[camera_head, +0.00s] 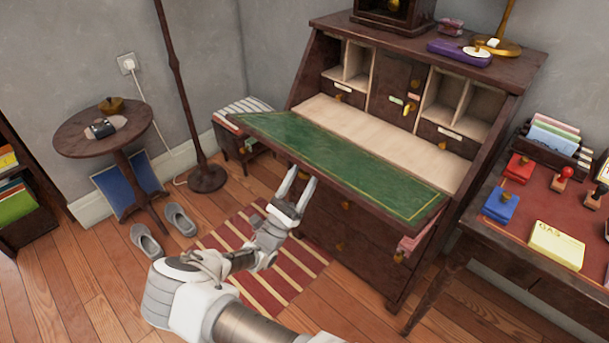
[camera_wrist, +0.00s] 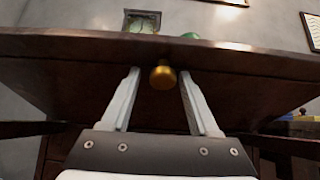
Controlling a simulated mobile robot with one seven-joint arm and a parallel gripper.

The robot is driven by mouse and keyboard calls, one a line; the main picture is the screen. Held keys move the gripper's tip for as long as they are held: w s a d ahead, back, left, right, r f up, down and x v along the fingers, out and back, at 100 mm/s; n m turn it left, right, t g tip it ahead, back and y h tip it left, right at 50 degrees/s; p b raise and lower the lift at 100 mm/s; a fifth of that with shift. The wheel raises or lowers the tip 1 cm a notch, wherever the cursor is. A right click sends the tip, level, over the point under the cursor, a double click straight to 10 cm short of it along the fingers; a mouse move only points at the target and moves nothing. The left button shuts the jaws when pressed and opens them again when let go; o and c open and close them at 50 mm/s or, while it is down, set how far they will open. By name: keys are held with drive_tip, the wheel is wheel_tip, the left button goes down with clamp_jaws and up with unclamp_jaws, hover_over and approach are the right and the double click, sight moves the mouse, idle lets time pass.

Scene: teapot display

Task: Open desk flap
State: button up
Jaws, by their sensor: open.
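The desk flap (camera_head: 330,160) is folded down and shows its green inner face with a gold border, sticking out from the dark wooden desk (camera_head: 460,90). My gripper (camera_head: 302,176) is at the flap's front edge, near its middle. In the wrist view, the flap's dark underside (camera_wrist: 70,85) fills the middle, with a round brass knob (camera_wrist: 163,76) on it. My gripper (camera_wrist: 160,85) is open there, its fingers on either side of the knob with gaps to it. Whether the fingertips touch the flap is unclear.
A side table (camera_head: 500,215) with several stationery items stands to the right. A round table (camera_head: 75,138), slippers (camera_head: 180,220), a lamp base (camera_head: 207,178) and a small stool (camera_head: 243,150) are to the left. A striped rug (camera_head: 270,275) lies below my arm.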

wheel_tip(320, 180, down, 20)
drive_tip(key=w+d+b, duration=0.1)
drive_tip(key=d+b, duration=0.1)
drive_tip(key=b, duration=0.7)
drive_tip(key=shift+w+r, duration=0.2)
drive_tip(key=shift+w, duration=0.2)
idle(0.9)
idle(0.4)
drive_tip(key=v, duration=1.2)
